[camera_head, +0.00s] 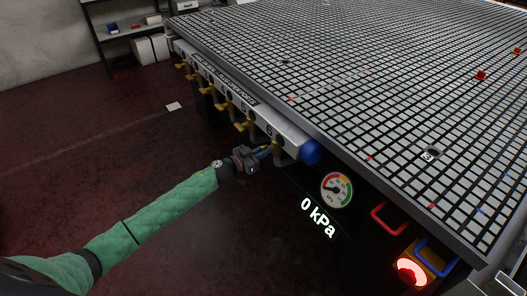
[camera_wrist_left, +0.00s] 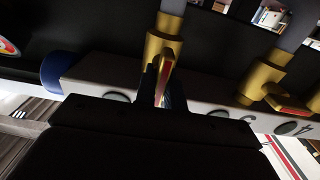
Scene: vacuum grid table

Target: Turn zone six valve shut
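The zone six valve is a brass fitting (camera_wrist_left: 165,45) below the pale manifold bar, with a flat brass lever (camera_wrist_left: 166,72) that has a red strip. In the head view the valve (camera_head: 278,149) hangs under the number 6, next to the bar's blue end cap (camera_head: 311,151). My left gripper (camera_head: 266,149) is at this valve, its fingertips close to the lever. In the wrist view the lever runs down to the dark gripper body, which hides its lower end. I cannot tell whether the fingers are closed on it. My right gripper is not in view.
Further brass valves (camera_head: 240,126) line the manifold to the left; a neighbour (camera_wrist_left: 265,80) shows in the wrist view. A gauge (camera_head: 336,189) above "0 kPa" (camera_head: 318,217) and a lit red button (camera_head: 410,271) are at right. The grid table (camera_head: 330,60) overhangs; the floor at left is mostly clear.

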